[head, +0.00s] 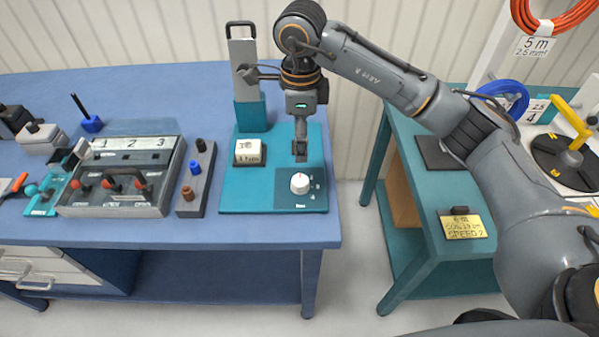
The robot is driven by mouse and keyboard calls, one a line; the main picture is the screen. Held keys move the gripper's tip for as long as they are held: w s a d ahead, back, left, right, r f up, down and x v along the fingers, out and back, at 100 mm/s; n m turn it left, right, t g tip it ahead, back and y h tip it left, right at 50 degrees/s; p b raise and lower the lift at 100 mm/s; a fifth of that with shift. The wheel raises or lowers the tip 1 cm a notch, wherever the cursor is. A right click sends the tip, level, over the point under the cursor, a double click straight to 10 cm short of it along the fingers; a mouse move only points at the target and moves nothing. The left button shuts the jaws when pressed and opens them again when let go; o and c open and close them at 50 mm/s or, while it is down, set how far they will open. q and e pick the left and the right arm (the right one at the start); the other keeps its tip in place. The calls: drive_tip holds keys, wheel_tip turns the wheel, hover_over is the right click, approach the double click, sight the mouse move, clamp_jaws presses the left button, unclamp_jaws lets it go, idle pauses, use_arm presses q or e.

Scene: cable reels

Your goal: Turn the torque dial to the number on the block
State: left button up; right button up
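The white round torque dial (300,183) sits on a dark panel at the front right of a teal base plate (240,201). Small marks ring the dial; I cannot read its setting. A pale block (248,151) stands on the plate left of the dial, in a dark holder. Its top seems to show a 3; the smaller front lettering is unclear. My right gripper (300,157) points down just above and behind the dial, apart from it as far as I can see. Its fingers look narrow from here, and their gap is not clear. My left gripper is not in view.
A tall teal and grey post (246,80) rises behind the block. A grey tray (110,205) numbered 1 to 3 and a peg rack (197,178) stand left. A separate teal table (420,190) stands right, across a floor gap, with a yellow note (462,227).

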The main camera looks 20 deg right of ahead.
sight(300, 180)
wheel_tip(300, 180, down, 12)
drive_tip(key=p, duration=0.3)
drive_tip(key=shift+f, duration=0.1)
drive_tip(key=c, duration=1.2)
drive_tip(key=shift+o, duration=0.2)
